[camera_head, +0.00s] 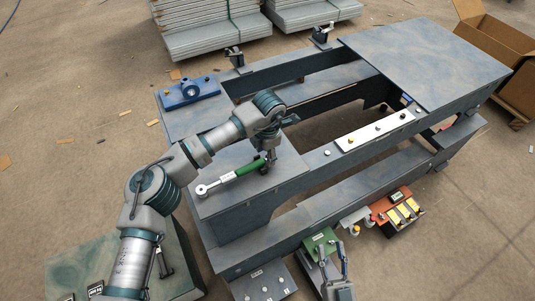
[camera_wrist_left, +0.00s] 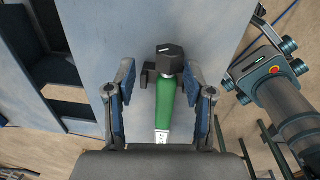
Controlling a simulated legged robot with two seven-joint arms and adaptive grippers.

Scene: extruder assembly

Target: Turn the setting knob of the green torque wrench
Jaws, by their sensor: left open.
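The green torque wrench (camera_head: 249,168) lies on the grey bench top in the head view, its silver ratchet head toward the lower left. My left gripper (camera_head: 267,159) is over the handle's other end and partly hides it. In the left wrist view the green handle (camera_wrist_left: 166,103) ends in a black hexagonal setting knob (camera_wrist_left: 166,60). The open fingers of my left gripper (camera_wrist_left: 160,76) stand on either side of the wrench with gaps, touching neither handle nor knob. My right gripper (camera_head: 334,262) is low at the front of the head view, open and seemingly empty.
A black holder (camera_wrist_left: 146,77) sits beside the knob end. A blue fixture (camera_head: 190,91) stands on the bench's left part. A white plate (camera_head: 375,130) lies on the middle beam. Green and orange parts (camera_head: 396,209) are near the front. The right bench top (camera_head: 425,55) is clear.

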